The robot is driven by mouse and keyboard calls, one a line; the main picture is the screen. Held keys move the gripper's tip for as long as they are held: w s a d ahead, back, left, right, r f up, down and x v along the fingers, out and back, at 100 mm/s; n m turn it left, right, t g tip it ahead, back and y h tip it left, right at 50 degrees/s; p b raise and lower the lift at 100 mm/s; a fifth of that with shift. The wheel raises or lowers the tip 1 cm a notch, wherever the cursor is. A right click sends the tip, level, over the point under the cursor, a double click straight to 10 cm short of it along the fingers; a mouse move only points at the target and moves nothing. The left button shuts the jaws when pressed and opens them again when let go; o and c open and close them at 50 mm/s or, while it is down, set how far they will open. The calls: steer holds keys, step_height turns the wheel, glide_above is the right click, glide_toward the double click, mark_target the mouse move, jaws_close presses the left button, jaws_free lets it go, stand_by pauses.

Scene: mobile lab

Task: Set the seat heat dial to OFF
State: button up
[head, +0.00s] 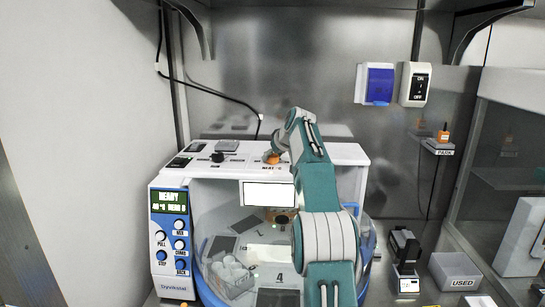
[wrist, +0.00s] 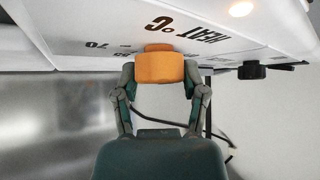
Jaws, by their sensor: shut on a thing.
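The seat heat dial is an orange knob (wrist: 159,66) under upside-down "HEAT °C" lettering in the wrist view. A "70" mark shows to its left. In the head view a bit of the orange dial (head: 271,158) shows on the top panel of the white machine (head: 335,153), beside my arm. My gripper (wrist: 160,78) has a finger on each side of the dial and is shut on it. The dial's pointer and the OFF mark cannot be made out.
A black knob (head: 217,157) stands left of the dial on the same panel; a black knob (wrist: 251,70) also shows in the wrist view. A display (head: 170,202) reads "READY". Steel wall stands behind, and a "USED" bin (head: 460,283) is at right.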

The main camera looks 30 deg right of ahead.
steer(key=shift+f+n+y, duration=0.3)
steer(key=shift+n+y, duration=0.2)
steer(key=shift+n, duration=0.1)
steer(key=o, duration=1.1)
steer(key=shift+w, duration=0.1)
steer(key=shift+o, duration=0.2)
steer(key=shift+r, duration=0.1)
steer(key=shift+r, duration=0.2)
steer(key=v, duration=1.1)
steer(key=shift+s, duration=0.3)
steer(key=shift+d+r, duration=0.1)
